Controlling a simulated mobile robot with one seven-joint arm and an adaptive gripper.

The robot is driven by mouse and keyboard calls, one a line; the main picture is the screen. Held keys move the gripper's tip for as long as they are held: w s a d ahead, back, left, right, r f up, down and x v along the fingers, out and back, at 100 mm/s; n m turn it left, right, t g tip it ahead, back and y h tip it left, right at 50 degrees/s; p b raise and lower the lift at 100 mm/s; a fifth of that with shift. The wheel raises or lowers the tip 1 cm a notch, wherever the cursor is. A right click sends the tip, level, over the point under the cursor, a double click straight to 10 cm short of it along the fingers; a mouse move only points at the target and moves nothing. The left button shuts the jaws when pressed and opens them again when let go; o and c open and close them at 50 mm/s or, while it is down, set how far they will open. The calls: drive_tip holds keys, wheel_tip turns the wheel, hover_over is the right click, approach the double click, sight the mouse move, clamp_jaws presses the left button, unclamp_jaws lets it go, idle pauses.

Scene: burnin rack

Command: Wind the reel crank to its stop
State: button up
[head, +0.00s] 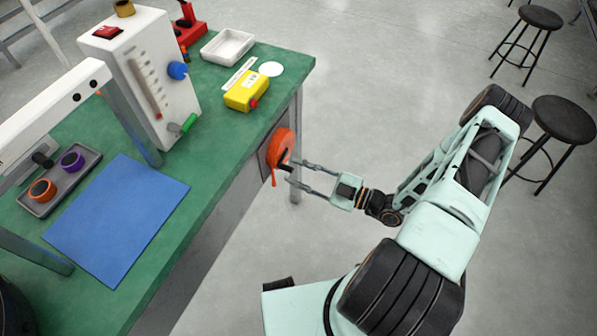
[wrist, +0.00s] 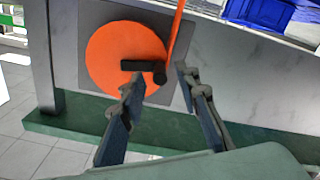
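The orange reel (head: 279,145) is mounted on a grey plate at the side of the green bench. In the wrist view the reel (wrist: 118,58) is a round orange disc, with an orange strip rising from its right side. Its dark crank (wrist: 150,69) has a bar across the disc and a knob at the right end. My gripper (head: 287,171) reaches the reel from the right. In the wrist view its two fingers (wrist: 160,80) are spread apart, with the crank knob at or just beyond the gap between the tips. Contact cannot be told.
The green bench top (head: 225,133) carries a yellow box (head: 246,91), a white tray (head: 227,47), a blue mat (head: 117,220) and a white panel with knobs (head: 140,70). Black stools (head: 564,120) stand at the right.

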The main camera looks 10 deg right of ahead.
drive_tip(key=v, duration=1.2)
drive_tip(key=shift+r, duration=0.1)
